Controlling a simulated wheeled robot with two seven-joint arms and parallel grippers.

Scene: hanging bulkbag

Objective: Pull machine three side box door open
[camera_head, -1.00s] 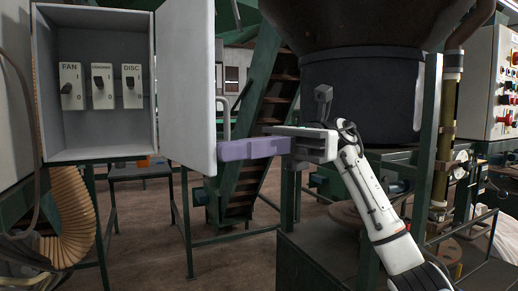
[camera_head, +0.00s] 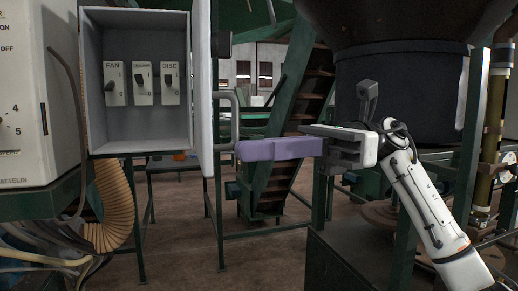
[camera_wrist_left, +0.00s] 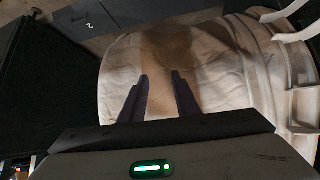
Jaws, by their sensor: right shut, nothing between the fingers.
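The side box (camera_head: 135,125) is a grey metal box at the upper left of the head view. Its door (camera_head: 203,90) stands open at the box's right edge and shows nearly edge-on. Inside are three switches (camera_head: 143,84); the outer two read FAN and DISC. A bar handle (camera_head: 235,105) is on the door's right face. My right gripper (camera_head: 240,151) has its purple fingers shut and empty, with the tips by the handle's lower end; I cannot tell if they touch. My left gripper (camera_wrist_left: 160,76) shows in the left wrist view, open and empty.
A white machine panel (camera_head: 30,110) stands left of the box, with a ribbed hose (camera_head: 113,205) below. A green staircase frame (camera_head: 285,130) and a dark hopper (camera_head: 405,100) stand behind my right gripper. A pale bulk bag (camera_wrist_left: 230,85) lies beyond my left gripper.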

